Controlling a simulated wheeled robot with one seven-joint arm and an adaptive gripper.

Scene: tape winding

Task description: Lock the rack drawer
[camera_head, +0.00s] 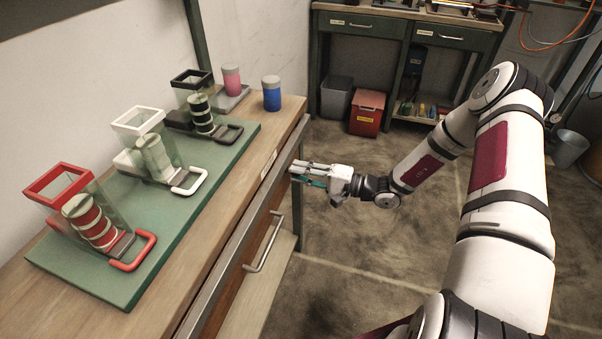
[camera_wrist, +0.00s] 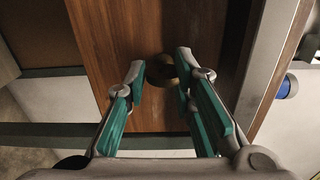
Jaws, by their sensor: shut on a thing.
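The drawer (camera_head: 238,271) has a brown wooden front under the bench top, with a metal bar handle (camera_head: 267,243). Its wooden face fills the middle of the wrist view (camera_wrist: 150,25). A round brass lock knob (camera_wrist: 160,69) sits on that face. My gripper (camera_head: 294,171) is at the far end of the bench front. In the wrist view my gripper (camera_wrist: 161,75) has its teal-padded fingers on either side of the brass knob, shut on it. The knob is hidden in the head view.
A green board (camera_head: 205,205) on the bench carries red, white and black holders with cylinders. A blue cup (camera_head: 271,93) and a pink cup (camera_head: 231,80) stand behind. A red bin (camera_head: 367,112) and a grey bin (camera_head: 336,97) stand by the back bench. Floor right of the bench is clear.

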